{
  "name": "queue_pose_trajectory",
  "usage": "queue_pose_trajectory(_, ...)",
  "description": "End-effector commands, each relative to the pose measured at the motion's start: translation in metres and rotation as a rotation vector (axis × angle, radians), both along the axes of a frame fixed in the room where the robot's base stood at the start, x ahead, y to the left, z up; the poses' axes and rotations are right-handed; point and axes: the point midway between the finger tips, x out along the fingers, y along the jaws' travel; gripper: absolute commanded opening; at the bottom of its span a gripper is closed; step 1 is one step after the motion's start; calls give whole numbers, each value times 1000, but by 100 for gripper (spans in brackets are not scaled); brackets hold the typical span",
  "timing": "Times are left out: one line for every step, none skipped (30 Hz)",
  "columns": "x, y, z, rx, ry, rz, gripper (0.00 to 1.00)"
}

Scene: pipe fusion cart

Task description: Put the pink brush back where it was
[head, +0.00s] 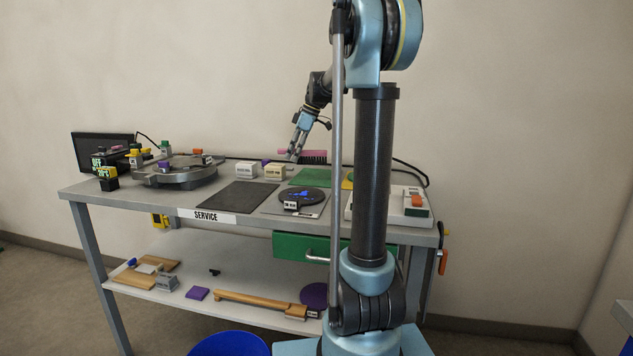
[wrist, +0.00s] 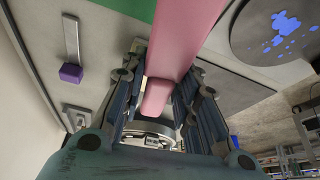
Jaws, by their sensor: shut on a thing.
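The pink brush (head: 288,152) with dark bristles is held above the back of the service table in the head view. Its pink handle (wrist: 184,42) runs between the fingers in the wrist view. My gripper (head: 296,150) is shut on the handle and points down toward the table; its fingers also show in the wrist view (wrist: 165,90). The green mat (head: 315,177) lies below and to the right of the gripper in the head view. The bristles are hidden in the wrist view.
A dark round plate with blue patches (head: 303,195) and a dark mat (head: 239,195) lie in front. Small labelled blocks (head: 278,171) stand nearby. A round grey fixture (head: 177,173) and a monitor (head: 100,147) are at left. A white box (head: 412,210) is at right.

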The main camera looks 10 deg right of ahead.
Motion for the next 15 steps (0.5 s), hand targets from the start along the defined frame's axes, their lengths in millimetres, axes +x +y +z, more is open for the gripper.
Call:
queue_pose_trajectory(10,-6,8,-1,-1,-31,5)
queue_pose_trajectory(16,-9,12,-1,0,-54,5)
queue_pose_trajectory(23,-13,19,-2,0,-82,5)
queue_pose_trajectory(28,-16,23,-1,0,-102,5)
queue_pose_trajectory(32,-18,26,-1,-1,-122,5)
queue_pose_trajectory(37,-21,30,-1,-1,-142,5)
queue_pose_trajectory(40,-23,31,-1,0,-154,5)
queue_pose_trajectory(42,-24,30,-1,0,-164,5)
queue_pose_trajectory(44,-25,27,0,0,-171,5)
queue_pose_trajectory(44,-26,22,0,0,-174,5)
queue_pose_trajectory(44,-26,17,0,-1,-175,5)
queue_pose_trajectory(44,-26,11,0,0,-174,5)
queue_pose_trajectory(44,-25,5,0,0,-174,5)
queue_pose_trajectory(44,-25,0,0,0,-174,5)
queue_pose_trajectory(44,-25,-6,0,0,-173,5)
